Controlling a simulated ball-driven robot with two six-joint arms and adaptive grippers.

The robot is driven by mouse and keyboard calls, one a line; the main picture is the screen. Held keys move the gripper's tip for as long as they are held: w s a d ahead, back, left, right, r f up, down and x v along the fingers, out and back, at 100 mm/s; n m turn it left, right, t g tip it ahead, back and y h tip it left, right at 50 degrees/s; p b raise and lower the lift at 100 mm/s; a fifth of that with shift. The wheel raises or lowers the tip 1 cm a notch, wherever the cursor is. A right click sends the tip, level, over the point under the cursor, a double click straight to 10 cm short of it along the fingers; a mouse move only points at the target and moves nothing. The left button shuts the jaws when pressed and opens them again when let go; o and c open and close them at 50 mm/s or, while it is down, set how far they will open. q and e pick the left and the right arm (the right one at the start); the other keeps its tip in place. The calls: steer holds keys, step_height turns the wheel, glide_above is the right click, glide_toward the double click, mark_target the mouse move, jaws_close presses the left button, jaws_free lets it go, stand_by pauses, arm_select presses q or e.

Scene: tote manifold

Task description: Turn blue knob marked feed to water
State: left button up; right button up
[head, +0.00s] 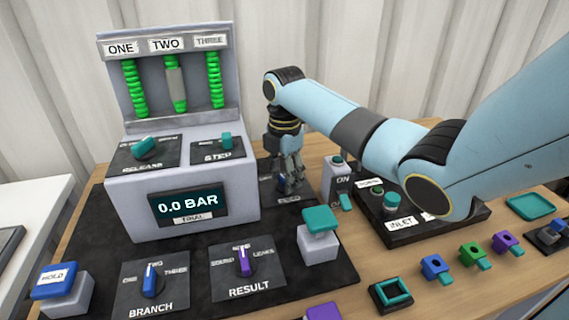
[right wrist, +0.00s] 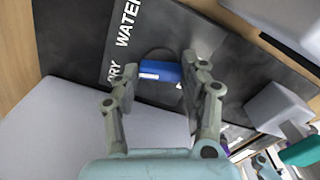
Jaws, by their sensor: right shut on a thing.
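The blue knob marked feed (right wrist: 158,71) sits on a dark plate (right wrist: 75,50). In the right wrist view its white mark lies toward the label strip, where WATER and a partly hidden label ending in RY show. My right gripper (head: 284,182) reaches down from above, with its fingers on either side of the knob. It is shut on the knob, which it mostly hides in the head view. The exact setting of the pointer is hard to tell. My left gripper is not in view.
The grey console (head: 183,184) reading 0.0 BAR stands close left of my right gripper. The ON switch box (head: 340,176) and INLET panel (head: 440,228) are close right. BRANCH (head: 149,281) and RESULT (head: 243,260) knobs are in front. Several small coloured parts lie at the right.

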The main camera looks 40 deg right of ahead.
steer(key=m+p, duration=0.5)
steer(key=shift+r+m, duration=0.15)
steer(key=shift+m, duration=0.15)
steer(key=shift+m+p, duration=1.6)
steer(key=shift+m, duration=0.6)
steer(key=shift+f, duration=0.2)
steer(key=o, duration=1.2)
step_height(320, 180, up, 12)
steer(key=shift+r, duration=0.1)
steer(key=shift+s, duration=0.1)
